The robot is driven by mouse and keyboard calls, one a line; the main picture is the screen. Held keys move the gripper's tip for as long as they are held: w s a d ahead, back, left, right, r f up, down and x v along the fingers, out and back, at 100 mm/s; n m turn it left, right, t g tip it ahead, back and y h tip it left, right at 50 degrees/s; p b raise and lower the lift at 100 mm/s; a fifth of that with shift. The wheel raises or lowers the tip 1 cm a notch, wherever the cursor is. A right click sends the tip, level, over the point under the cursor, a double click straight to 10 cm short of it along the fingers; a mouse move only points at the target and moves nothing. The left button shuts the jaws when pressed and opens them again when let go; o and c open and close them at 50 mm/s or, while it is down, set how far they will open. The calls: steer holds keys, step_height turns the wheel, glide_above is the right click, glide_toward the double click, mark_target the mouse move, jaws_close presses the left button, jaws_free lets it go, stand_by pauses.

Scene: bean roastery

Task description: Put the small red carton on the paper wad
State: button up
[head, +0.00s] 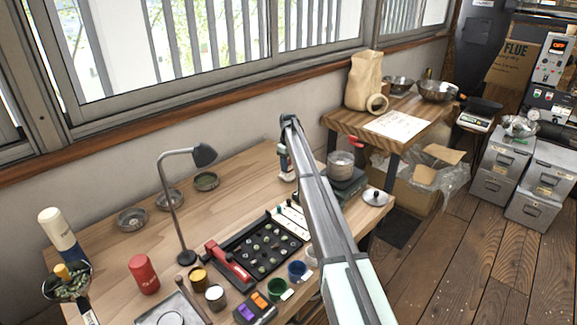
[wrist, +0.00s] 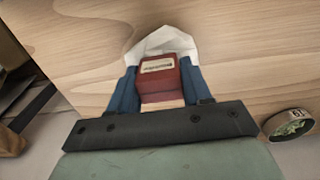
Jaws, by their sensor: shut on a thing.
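My gripper (wrist: 158,68) is shut on the small red carton (wrist: 160,78), which sits between its two blue fingers and has a pale label on top. The white crumpled paper wad (wrist: 160,41) shows just beyond and around the carton in the wrist view, on the wooden table. The carton overlaps the wad in this view; I cannot tell whether they touch. In the head view my gripper (head: 285,164) points down near the back edge of the table, and my arm hides most of what is there.
A black sorting board (head: 257,247), a desk lamp (head: 204,155), a red canister (head: 143,274) and several cups and dishes stand on the table (head: 110,255). A round tin (wrist: 290,125) with green contents is at right in the wrist view.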

steer(key=shift+f, duration=0.3)
steer(key=o, duration=1)
steer(key=shift+o, duration=0.2)
steer(key=shift+r, duration=0.1)
step_height(320, 180, up, 12)
